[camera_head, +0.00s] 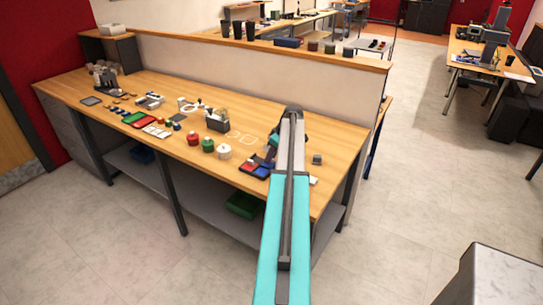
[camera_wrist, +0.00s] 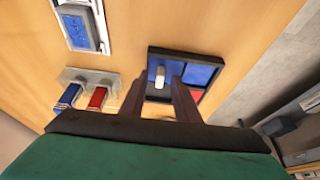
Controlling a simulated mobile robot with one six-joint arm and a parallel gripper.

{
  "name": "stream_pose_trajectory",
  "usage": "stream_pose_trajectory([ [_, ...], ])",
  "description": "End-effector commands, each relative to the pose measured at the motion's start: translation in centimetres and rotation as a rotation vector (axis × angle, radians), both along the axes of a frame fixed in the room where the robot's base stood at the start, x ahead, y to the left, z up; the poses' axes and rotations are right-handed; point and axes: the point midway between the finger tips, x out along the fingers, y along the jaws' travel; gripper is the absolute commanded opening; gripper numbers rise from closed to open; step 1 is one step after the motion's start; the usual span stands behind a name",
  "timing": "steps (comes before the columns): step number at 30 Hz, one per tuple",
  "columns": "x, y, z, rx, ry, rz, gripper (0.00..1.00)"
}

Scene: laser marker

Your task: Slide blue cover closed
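My gripper (camera_wrist: 158,84) has two dark fingers set apart, with a gap between them. A small white knob or peg (camera_wrist: 160,73) shows in the gap; contact with the fingers is not visible. Beyond the fingertips lies a dark-framed box with blue panels (camera_wrist: 199,74) and a red part (camera_wrist: 196,96); the fingers hide some of it. The box also shows in the head view (camera_head: 247,167), left of my arm. A blue panel in a pale frame (camera_wrist: 80,30) lies at upper left. I cannot tell for certain which blue panel is the cover.
A pale holder with a blue block (camera_wrist: 69,96) and a red block (camera_wrist: 97,97) sits left of the fingers. The bench (camera_head: 331,143) carries red and green jars (camera_head: 207,145), a white jar (camera_head: 224,152) and a small grey block (camera_head: 317,160). A partition (camera_head: 250,80) stands behind.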

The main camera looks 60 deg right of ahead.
Motion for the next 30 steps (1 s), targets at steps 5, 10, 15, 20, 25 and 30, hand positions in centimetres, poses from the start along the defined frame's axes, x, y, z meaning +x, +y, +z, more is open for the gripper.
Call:
stream_pose_trajectory([
  [5, 0.22, -0.01, -0.47, 0.0, 0.0, 0.0, 0.29],
  [10, 0.22, -0.01, -0.54, -0.001, 0.0, 0.0, 0.29],
  [15, 0.21, 0.0, -0.53, 0.0, 0.0, 0.0, 0.15],
  [20, 0.19, -0.01, -0.52, 0.0, 0.0, 0.0, 0.0],
  [25, 0.18, 0.0, -0.52, 0.0, 0.0, -0.001, 0.0],
  [30, 0.14, 0.57, -0.6, 0.0, 0.0, -0.001, 0.0],
])
